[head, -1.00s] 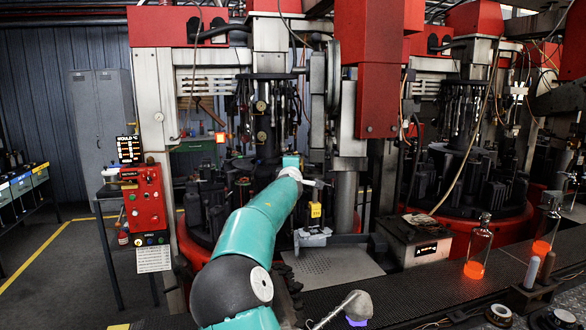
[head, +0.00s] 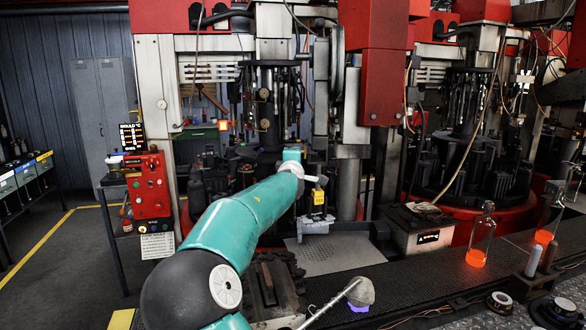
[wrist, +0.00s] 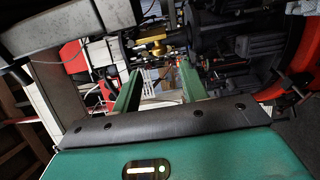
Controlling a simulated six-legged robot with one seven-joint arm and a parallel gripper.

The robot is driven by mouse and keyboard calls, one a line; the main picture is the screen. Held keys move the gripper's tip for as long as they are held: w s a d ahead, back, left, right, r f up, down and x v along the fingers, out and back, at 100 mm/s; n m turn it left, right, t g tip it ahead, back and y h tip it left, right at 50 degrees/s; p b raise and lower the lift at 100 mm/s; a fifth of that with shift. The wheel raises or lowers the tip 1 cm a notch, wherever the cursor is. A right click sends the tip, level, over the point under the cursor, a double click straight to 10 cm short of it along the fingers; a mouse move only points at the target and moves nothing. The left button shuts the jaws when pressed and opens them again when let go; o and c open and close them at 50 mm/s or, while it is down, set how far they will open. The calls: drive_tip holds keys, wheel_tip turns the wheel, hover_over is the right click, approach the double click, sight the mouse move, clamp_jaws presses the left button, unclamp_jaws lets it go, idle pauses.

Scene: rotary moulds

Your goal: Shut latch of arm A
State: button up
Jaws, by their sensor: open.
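In the wrist view, the two green fingers of my gripper (wrist: 160,84) stand wide apart with nothing between them. A brass-coloured fitting (wrist: 152,47) on dark metal parts lies beyond the fingertips, apart from them. I cannot tell for sure whether it belongs to the latch of arm A. In the head view, my teal arm reaches toward the dark moulds of the near machine (head: 210,178), and its far end hides part of them. A yellow tag (head: 319,197) hangs just right of my wrist. The fingers and the latch are not clear there.
A red control box (head: 150,187) stands at the left. A perforated plate (head: 335,255) lies below my wrist. A dark conveyor (head: 400,275) runs across the front, with a glowing bottle (head: 481,236) on it. A grey frame post (head: 349,180) rises right of my wrist.

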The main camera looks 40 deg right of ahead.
drive_tip(key=v, duration=0.6)
drive_tip(key=shift+s+a, duration=0.2)
drive_tip(key=shift+s, duration=0.05)
drive_tip(key=shift+a, duration=0.1)
idle(0.5)
